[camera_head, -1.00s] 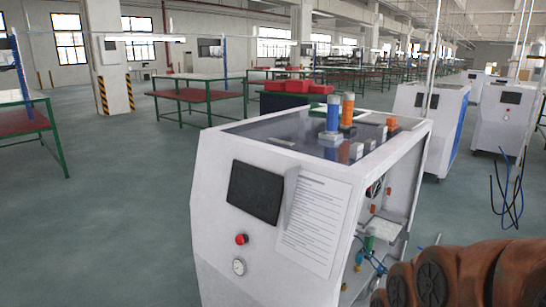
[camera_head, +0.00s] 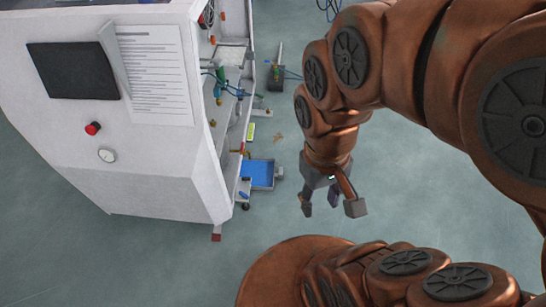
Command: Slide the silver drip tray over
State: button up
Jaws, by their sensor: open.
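My gripper (camera_head: 332,204) hangs from my brown arm, right of the white generator cabinet (camera_head: 155,195). Its fingers are apart and empty, pointing down above open floor. A shallow tray (camera_head: 272,174) with a blue inside and greyish edge sits low at the cabinet's open side, left of my gripper and apart from it in the picture. A pale grey plate (camera_head: 232,54) shows higher inside the cabinet. I cannot tell for sure which of these is the silver drip tray.
The cabinet's front has a dark screen (camera_head: 72,70), a paper sheet (camera_head: 158,75), a red button (camera_head: 93,128) and a gauge (camera_head: 106,155). A dark box (camera_head: 276,78) with an upright handle stands on the floor behind. The floor right of the cabinet is mostly clear.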

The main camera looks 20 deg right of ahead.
aim_at(260, 169)
jog(key=z, duration=1.6)
jog(key=i, duration=1.75)
jog(key=u, duration=3.8)
